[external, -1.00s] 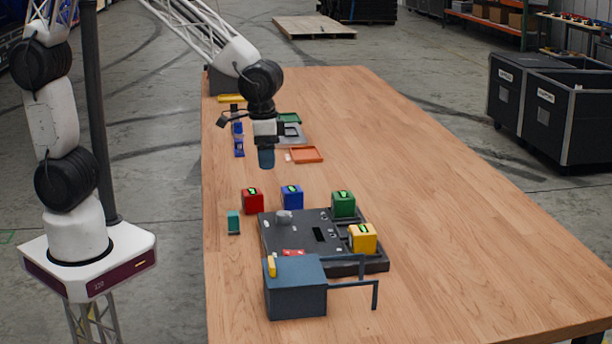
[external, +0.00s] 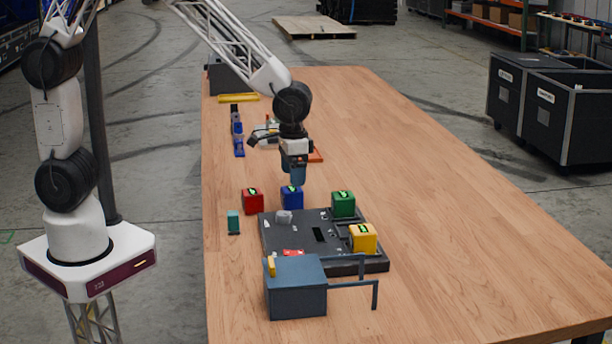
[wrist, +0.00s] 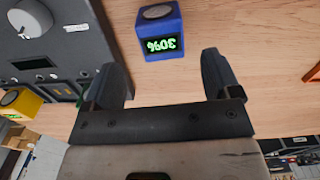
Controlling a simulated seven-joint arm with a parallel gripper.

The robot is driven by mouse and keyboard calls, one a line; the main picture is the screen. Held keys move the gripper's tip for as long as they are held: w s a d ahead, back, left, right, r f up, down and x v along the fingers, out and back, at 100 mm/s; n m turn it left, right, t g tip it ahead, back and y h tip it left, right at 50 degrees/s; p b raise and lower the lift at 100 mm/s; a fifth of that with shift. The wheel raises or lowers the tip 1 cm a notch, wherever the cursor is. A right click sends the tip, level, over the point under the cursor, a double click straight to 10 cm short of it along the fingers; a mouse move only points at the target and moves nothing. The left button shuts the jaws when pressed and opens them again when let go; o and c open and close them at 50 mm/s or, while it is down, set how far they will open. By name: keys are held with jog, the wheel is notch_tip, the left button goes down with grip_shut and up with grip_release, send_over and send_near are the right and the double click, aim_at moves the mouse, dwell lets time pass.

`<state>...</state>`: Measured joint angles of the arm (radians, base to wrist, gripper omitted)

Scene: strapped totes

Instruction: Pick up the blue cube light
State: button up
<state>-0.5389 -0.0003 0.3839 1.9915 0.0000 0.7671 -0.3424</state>
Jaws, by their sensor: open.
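The blue cube light (external: 291,199) stands on the wooden table, between a red cube light (external: 252,201) and a green cube light (external: 343,204). In the wrist view the blue cube light (wrist: 160,32) shows a lit green "30%" display and a round grey knob. My gripper (external: 294,182) is just above and behind it in the external view. In the wrist view my gripper (wrist: 168,72) is open and empty, with the blue cube ahead of the gap between its two fingers, not between them.
A dark panel (external: 288,236) with a grey knob lies close in front of the blue cube. A yellow cube light (external: 362,238) sits on its right part. A blue-grey box (external: 295,288) with bars stands nearer. The table's right side is clear.

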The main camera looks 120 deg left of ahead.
aim_at(292, 189)
jog(key=shift+f, duration=0.9)
jog(key=shift+s+f, duration=0.2)
jog(key=shift+f, duration=2.4)
jog(key=c, duration=1.1)
